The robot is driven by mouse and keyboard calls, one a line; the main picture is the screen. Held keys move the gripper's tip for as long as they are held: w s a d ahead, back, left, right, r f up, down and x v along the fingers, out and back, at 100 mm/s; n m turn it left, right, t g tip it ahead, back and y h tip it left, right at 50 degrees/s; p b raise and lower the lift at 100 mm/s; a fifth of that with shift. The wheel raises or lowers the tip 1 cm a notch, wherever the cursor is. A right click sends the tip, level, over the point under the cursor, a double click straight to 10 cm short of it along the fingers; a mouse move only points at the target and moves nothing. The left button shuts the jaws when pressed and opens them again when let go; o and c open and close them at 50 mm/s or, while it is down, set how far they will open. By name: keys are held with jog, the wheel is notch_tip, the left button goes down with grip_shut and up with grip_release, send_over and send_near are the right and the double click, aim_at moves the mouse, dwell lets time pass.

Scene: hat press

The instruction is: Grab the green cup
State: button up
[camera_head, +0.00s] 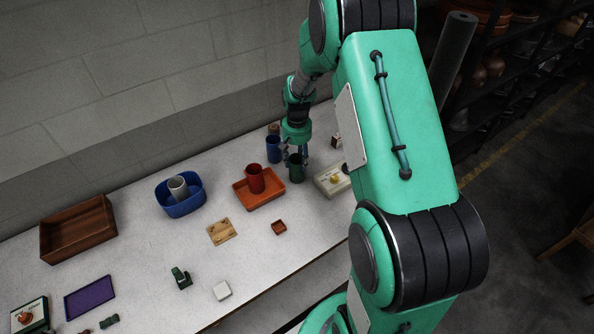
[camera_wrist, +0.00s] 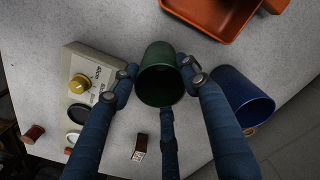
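The green cup (camera_wrist: 161,76) is between the fingers of my gripper (camera_wrist: 158,72) in the wrist view, with its open mouth toward the camera. One finger lies along each side of it, and a third comes up to its near rim. The fingertips are very close to the cup's wall; I cannot tell whether they press on it. In the head view the dark green cup (camera_head: 296,170) stands on the table, and my gripper (camera_head: 296,157) reaches down over it from above.
A blue cup (camera_wrist: 241,97) stands close on the right in the wrist view. An orange tray (camera_head: 262,204) holds a red cup (camera_head: 255,178). A cream box with a yellow knob (camera_wrist: 84,84) is on the cup's other side.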

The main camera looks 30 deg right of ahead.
jog(key=c, duration=0.5)
jog(key=shift+r, duration=0.85)
jog(key=s+a+r, duration=0.1)
jog(key=s, duration=0.4)
jog(key=s+a+r+p, duration=0.1)
jog(key=s+a, duration=0.1)
jog(key=s, duration=0.3)
jog(key=s+a+r+p, duration=0.1)
jog(key=s+a, duration=0.1)
jog(key=s, duration=0.3)
jog(key=shift+a+r, duration=0.15)
jog(key=shift+a, duration=0.1)
